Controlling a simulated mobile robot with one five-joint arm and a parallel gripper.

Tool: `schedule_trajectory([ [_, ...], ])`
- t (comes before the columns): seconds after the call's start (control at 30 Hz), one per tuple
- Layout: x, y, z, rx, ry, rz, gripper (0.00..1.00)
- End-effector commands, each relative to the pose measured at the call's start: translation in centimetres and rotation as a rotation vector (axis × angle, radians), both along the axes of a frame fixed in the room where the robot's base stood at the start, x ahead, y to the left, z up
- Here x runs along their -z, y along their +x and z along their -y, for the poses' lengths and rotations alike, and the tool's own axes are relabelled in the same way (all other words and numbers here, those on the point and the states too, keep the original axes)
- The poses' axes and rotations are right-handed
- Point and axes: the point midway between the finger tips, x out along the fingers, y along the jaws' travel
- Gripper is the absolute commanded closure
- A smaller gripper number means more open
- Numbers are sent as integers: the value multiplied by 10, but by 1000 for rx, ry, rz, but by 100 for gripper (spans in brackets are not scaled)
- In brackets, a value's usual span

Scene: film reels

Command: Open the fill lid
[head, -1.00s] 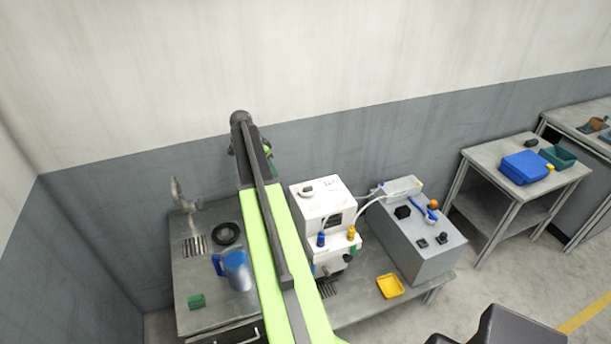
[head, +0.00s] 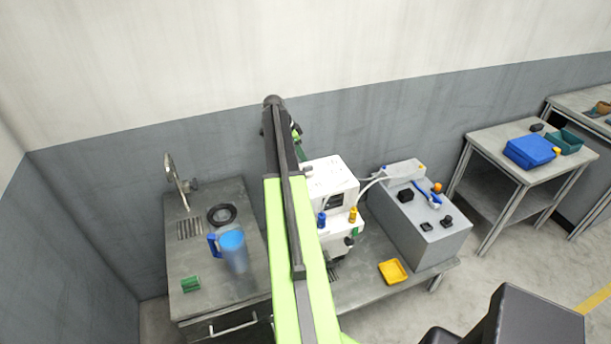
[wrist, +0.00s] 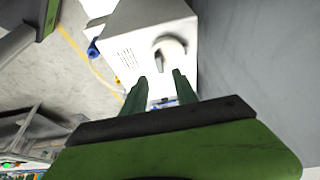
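The white machine (head: 331,180) stands on the bench at the centre of the head view, its top left part behind my arm. In the head view, my gripper (head: 298,145) is only partly seen at the arm's far end, by the machine's upper left.
A blue jug (head: 234,250), a black ring (head: 222,215), a green block (head: 191,285) and a tap (head: 176,180) are on the left bench. A grey box unit (head: 425,235) stands right of the machine, with a yellow tray (head: 393,271) in front. The wall is close behind.

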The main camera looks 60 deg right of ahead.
Motion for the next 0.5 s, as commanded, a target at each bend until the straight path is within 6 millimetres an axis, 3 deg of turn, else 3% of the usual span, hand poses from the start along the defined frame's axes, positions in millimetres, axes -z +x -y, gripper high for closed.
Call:
schedule_trajectory([
  [0.03,22,-3,4,1,0,0,65],
  [0.2,54,-10,15,0,0,0,65],
  [0.33,66,-14,20,-1,0,0,65],
  [0.5,66,-16,22,-1,0,0,65],
])
